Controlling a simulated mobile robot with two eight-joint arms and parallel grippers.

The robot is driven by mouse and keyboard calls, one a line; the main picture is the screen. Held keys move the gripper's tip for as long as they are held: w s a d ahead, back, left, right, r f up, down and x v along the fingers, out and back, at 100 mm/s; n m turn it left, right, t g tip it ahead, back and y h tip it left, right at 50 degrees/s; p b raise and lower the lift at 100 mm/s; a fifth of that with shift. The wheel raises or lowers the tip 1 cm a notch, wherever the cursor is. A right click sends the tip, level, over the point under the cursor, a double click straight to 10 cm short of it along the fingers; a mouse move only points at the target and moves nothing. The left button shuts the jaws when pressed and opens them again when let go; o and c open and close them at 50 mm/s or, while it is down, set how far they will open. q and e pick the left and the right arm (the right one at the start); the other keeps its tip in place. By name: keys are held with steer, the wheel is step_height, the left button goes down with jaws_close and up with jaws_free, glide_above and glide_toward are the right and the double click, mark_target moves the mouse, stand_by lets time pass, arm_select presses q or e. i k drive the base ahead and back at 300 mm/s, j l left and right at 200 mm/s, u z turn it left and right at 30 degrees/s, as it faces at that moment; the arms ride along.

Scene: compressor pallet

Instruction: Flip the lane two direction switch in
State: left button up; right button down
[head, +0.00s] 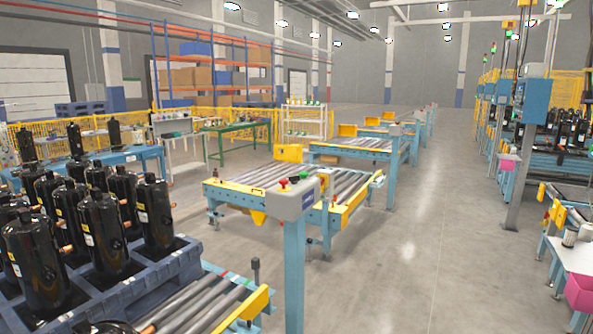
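A grey control box (292,201) sits on top of a blue post (294,275) near the middle of the view. A red button (284,184) and a green button (303,176) show on its top. A direction switch is too small to make out, and I cannot tell which lane the box belongs to. A roller conveyor (337,200) with yellow guides stands just behind it. A nearer roller conveyor (205,305) runs along the bottom edge. Neither of my grippers is in view.
A blue pallet (150,285) with several black compressors (100,232) fills the lower left. More roller conveyors (358,144) stand further back. The grey floor (430,240) is open to the right of the post. A workstation with a pink bin (580,293) stands at the right edge.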

mark_target(294, 179)
steer(key=i+u, duration=0.15)
steer(key=u, duration=0.25)
steer(key=i+l+u, duration=0.1)
steer(key=u, duration=0.3)
steer(key=i+l+u, duration=0.15)
steer(key=l, duration=0.2)
steer(key=i+l+u, duration=0.1)
steer(key=i+l, duration=0.2)
steer(key=i+l+u, duration=0.15)
steer(key=l, duration=0.25)
steer(key=i+l, duration=0.15)
steer(key=l, duration=0.15)
steer(key=i+l, duration=0.2)
steer(key=l, duration=0.15)
steer(key=i+l, duration=0.15)
steer(key=l, duration=0.15)
steer(key=u, duration=0.05)
